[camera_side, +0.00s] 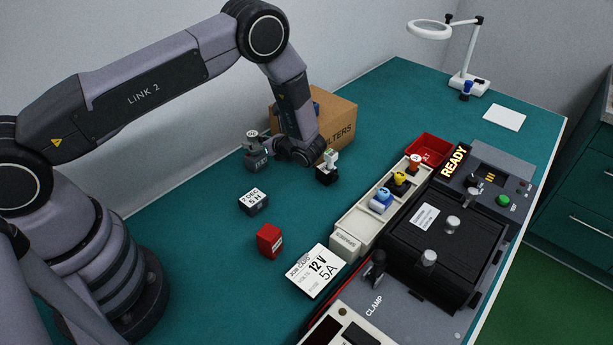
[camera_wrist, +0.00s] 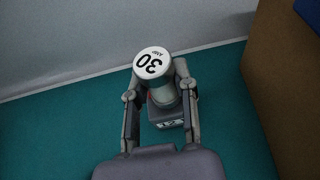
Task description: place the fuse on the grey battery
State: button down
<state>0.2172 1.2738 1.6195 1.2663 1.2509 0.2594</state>
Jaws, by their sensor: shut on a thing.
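The fuse (camera_wrist: 154,65) is a grey cylinder with a white cap marked 30 AMP. It also shows in the side view (camera_side: 252,135). My gripper (camera_wrist: 160,92) is shut on it, one finger on each side. The grey battery (camera_wrist: 168,117), with a label that seems to read 12, is right below the fuse. In the side view the grey battery (camera_side: 257,159) stands on the table near the wall, with the fuse upright over its top. Whether the fuse's lower end touches the battery is hidden.
A cardboard box (camera_side: 340,115) stands close on the right. A black block (camera_side: 327,175) with a white and green piece on top is near my wrist. A dark block (camera_side: 254,204), red block (camera_side: 269,241), job card (camera_side: 316,270) and fuse rack (camera_side: 345,242) are nearer the camera.

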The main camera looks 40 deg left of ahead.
jog(key=shift+f, duration=0.15)
jog(key=c, duration=0.9)
grip_release()
